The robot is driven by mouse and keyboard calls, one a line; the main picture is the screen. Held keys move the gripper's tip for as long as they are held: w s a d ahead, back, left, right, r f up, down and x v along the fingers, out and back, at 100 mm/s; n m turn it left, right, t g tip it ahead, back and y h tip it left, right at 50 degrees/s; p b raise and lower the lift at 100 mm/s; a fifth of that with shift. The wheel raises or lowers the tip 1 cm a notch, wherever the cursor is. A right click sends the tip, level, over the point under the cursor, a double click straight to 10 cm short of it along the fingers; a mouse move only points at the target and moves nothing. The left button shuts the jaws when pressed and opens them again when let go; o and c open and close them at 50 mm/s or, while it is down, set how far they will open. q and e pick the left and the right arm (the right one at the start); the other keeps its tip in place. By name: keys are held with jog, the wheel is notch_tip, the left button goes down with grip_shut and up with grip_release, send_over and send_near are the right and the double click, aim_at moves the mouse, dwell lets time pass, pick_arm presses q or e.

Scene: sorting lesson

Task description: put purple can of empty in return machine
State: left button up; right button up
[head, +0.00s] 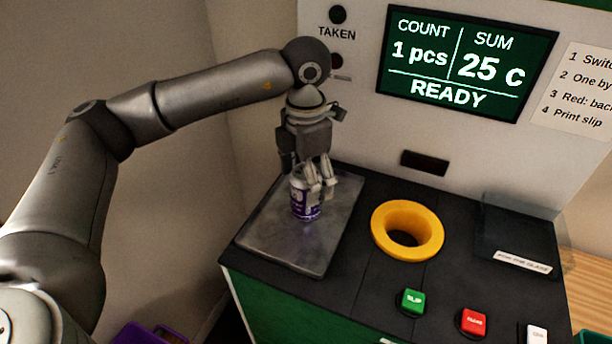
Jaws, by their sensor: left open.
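The purple can (305,207) stands upright on the grey metal tray (268,246) at the left of the return machine's top. My left gripper (318,190) points down at the can, its fingers open around or just in front of the can's upper part. The fingers hide part of the can, and I cannot tell whether they touch it. The return machine (380,177) has a yellow ring opening (407,230) to the right of the tray. Its screen (466,63) reads 1 pcs, 25 c, READY. My right gripper is not in view.
A green button (411,301) and a red button (473,321) sit at the machine's front edge. A dark recessed box (515,240) with a label is at the right. A purple crate (150,334) is low at the left. The dark top between tray and ring is clear.

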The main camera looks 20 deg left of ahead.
pick_arm(q)
jog(key=shift+r, duration=0.2)
notch_tip(320, 180, up, 10)
jog(key=shift+r+b, duration=0.25)
jog(key=shift+b, duration=0.4)
jog(key=shift+r, duration=0.75)
